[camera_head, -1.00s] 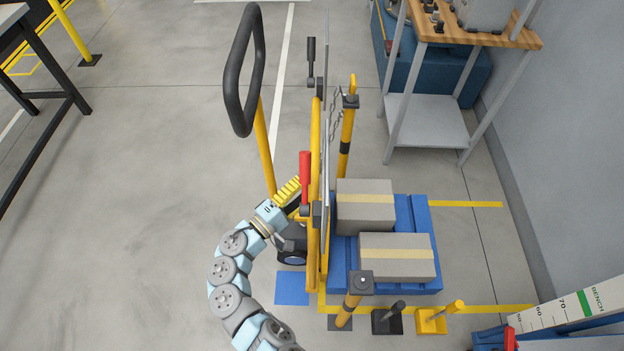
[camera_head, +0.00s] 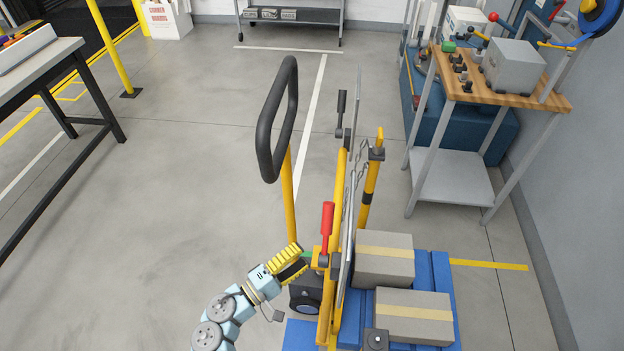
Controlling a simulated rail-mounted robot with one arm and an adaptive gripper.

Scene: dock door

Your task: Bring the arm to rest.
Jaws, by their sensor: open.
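My arm (camera_head: 226,318) reaches up from the bottom of the picture, with its joints bent. My gripper (camera_head: 292,262), with yellow ribbed fingers, is open. It is just left of the yellow gate frame (camera_head: 331,290) and below the red-handled lever (camera_head: 327,222). I see nothing held in it. Whether it touches the frame or the dark wheeled part (camera_head: 305,294) beside it cannot be told.
A yellow post with a black loop handle (camera_head: 277,120) rises just behind the gripper. Two grey boxes (camera_head: 385,258) lie on a blue pallet (camera_head: 440,280) at right. A wood-topped bench (camera_head: 500,88) stands at back right, a dark table (camera_head: 45,75) at left. Floor left of the arm is clear.

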